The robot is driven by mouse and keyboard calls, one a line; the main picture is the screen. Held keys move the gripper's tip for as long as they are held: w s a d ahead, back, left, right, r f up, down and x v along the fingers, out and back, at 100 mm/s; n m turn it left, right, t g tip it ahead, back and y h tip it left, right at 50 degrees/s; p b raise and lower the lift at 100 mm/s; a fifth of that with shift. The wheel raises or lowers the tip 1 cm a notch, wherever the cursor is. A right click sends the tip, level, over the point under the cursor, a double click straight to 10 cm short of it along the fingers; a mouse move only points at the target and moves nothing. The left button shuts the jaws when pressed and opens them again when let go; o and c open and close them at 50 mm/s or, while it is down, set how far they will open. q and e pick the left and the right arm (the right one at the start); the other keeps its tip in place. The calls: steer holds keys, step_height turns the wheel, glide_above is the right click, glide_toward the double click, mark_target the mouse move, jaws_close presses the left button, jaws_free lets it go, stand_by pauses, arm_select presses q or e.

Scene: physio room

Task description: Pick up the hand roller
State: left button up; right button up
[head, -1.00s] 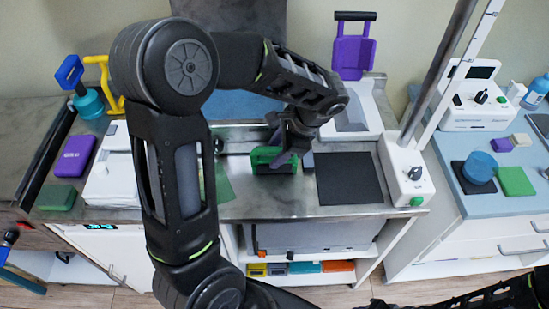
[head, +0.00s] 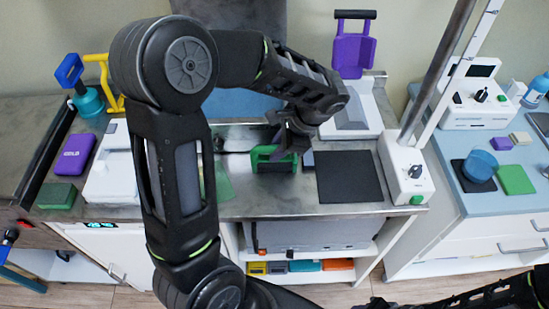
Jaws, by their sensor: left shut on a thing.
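The hand roller looks to be the green handled piece (head: 272,164) standing on the steel counter, near the middle of the head view. My left gripper (head: 290,150) reaches down from above and is shut on its upper part. The fingers hide some of the handle, and I cannot tell whether the roller is clear of the counter. My right arm shows dark at the bottom right edge; its gripper end (head: 372,304) is mostly cut off, so its jaws cannot be made out.
A dark square mat (head: 349,177) lies right of the roller, with a white control box (head: 404,172) beyond it. A purple holder (head: 353,55) stands behind. A purple box (head: 76,154) and a green block (head: 57,196) lie at left. My left arm hides part of the counter.

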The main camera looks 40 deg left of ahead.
arm_select(q)
jaws_close()
steer(key=shift+r, duration=0.1)
step_height(320, 180, up, 10)
steer(key=shift+f+b, duration=0.1)
steer(key=shift+b, duration=0.3)
stand_by(0.3)
stand_by(0.4)
